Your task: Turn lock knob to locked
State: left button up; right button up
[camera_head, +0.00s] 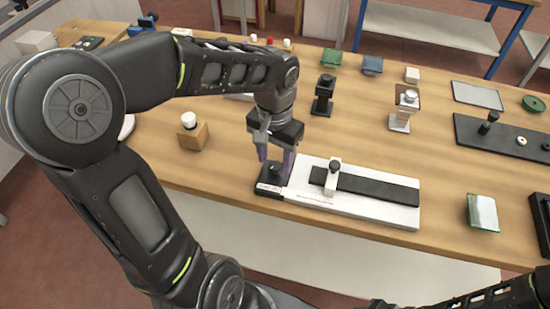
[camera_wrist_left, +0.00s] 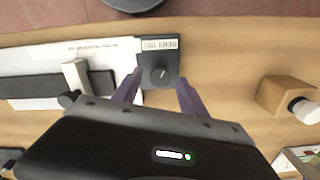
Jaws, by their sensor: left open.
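The lock knob (camera_head: 275,170) is a small black knob on a black block (camera_head: 268,190) at the left end of a white board. In the left wrist view the knob (camera_wrist_left: 160,73) shows a pale line on its top, and the block has a white label (camera_wrist_left: 160,44) whose text I cannot read surely. My left gripper (camera_head: 275,163) points down above the knob. Its purple fingers are open, and in the left wrist view the gripper (camera_wrist_left: 158,88) has one finger to each side of the knob, apart from it. My right gripper is not clearly visible.
The white board (camera_head: 400,213) carries a black strip (camera_head: 375,187) and a white slider (camera_head: 332,178) right of the knob. A wooden block with a white knob (camera_head: 192,136) stands to the left. A green-and-white piece (camera_head: 482,212) lies on the right. Bare table lies behind the board.

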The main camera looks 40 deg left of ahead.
aim_at(275, 166)
pick_arm(q)
notch_tip(275, 166, up, 7)
jog(key=shift+r, duration=0.1)
dwell(0.3)
dwell(0.4)
